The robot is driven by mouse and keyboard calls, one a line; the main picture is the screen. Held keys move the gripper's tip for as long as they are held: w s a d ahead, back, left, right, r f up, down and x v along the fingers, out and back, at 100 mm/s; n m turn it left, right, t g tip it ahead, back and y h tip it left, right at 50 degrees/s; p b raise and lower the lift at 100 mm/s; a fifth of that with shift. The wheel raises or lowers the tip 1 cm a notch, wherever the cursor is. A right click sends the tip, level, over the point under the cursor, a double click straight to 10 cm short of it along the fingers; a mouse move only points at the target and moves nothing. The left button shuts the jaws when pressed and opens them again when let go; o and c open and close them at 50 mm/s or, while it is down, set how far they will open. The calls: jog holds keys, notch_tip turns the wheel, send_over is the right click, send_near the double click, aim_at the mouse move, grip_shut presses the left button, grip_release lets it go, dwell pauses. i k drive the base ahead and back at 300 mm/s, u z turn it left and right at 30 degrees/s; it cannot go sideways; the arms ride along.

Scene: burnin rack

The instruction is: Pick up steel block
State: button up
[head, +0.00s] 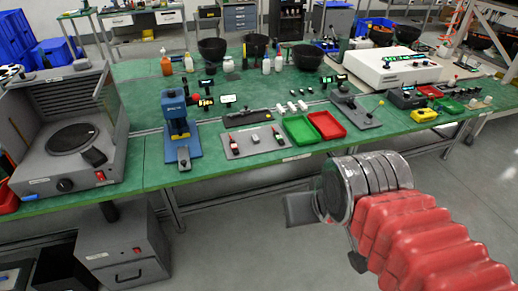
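My gripper (328,236) hangs in front of the bench's front edge, over the grey floor, at the end of my red-sleeved arm. Its two dark fingers stand wide apart with nothing seen between them. I cannot pick out a steel block for certain. A grey plate (270,150) on the green bench (225,178) bears small dark and red-marked pieces, too small to identify. A blue press (178,125) with a small grey part at its foot stands left of the plate. My gripper is apart from all of these.
A green tray (300,131) and a red tray (327,125) lie right of the plate. A grey lever fixture (356,112) and a white instrument (398,68) stand farther right. A large grey machine (70,135) fills the left end. Bottles and black bowls line the back.

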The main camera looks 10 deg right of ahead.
aim_at(255, 139)
jog(key=k, duration=0.9)
jog(key=u, duration=0.2)
jog(key=i, duration=0.4)
jog(key=u, duration=0.9)
jog(key=i, duration=1.45)
jog(key=z, duration=0.6)
jog(key=i, duration=0.5)
jog(key=z, duration=0.3)
